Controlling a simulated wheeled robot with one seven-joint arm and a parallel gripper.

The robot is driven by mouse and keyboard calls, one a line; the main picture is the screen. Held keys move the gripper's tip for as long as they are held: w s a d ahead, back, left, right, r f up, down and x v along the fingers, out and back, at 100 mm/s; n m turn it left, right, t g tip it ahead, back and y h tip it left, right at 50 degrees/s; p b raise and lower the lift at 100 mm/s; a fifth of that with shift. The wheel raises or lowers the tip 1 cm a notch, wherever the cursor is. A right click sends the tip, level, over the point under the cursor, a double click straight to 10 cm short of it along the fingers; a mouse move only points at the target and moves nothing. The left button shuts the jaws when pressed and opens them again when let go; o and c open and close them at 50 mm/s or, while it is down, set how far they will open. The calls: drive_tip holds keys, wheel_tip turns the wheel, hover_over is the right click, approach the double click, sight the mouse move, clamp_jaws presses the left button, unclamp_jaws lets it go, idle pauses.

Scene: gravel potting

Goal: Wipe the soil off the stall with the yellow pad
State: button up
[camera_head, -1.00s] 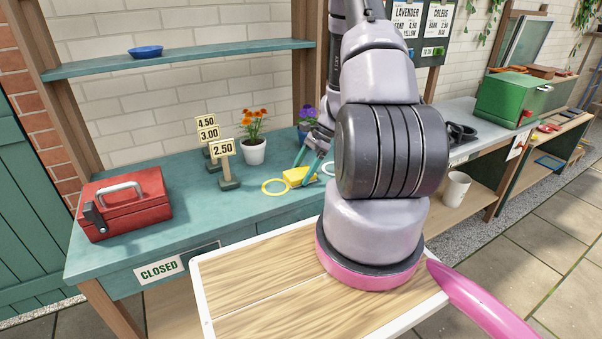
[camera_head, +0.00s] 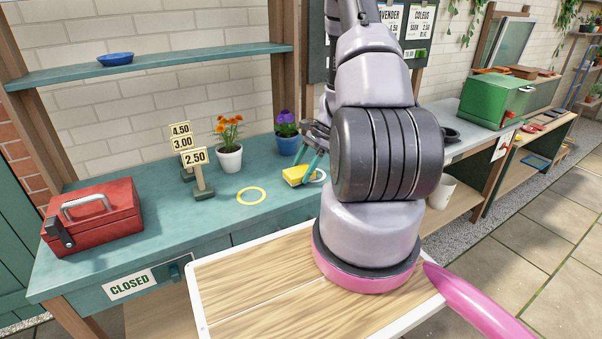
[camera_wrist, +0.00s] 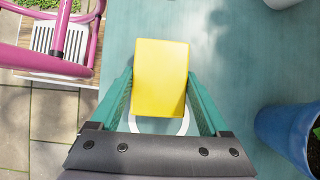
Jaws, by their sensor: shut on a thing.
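The yellow pad (camera_head: 295,174) is held between the fingers of my gripper (camera_head: 308,168), low over the stall's teal top (camera_head: 215,212). In the wrist view the pad (camera_wrist: 160,70) sits between the two green fingers of my gripper (camera_wrist: 158,92), which are shut on it. Whether the pad touches the top cannot be told. A white ring (camera_wrist: 184,124) lies partly hidden under the pad and gripper. I can make out no clear soil on the visible top; my arm hides part of the stall.
A yellow ring (camera_head: 251,196) lies left of the pad. Price signs (camera_head: 196,158), a white pot (camera_head: 229,160) of orange flowers and a blue pot (camera_head: 287,145) stand behind. A red toolbox (camera_head: 93,217) stands at the left. The top between toolbox and yellow ring is mostly clear.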

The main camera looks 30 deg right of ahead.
wheel_tip(320, 180, up, 2)
drive_tip(key=shift+a+r, duration=0.1)
drive_tip(key=shift+r, duration=2.7)
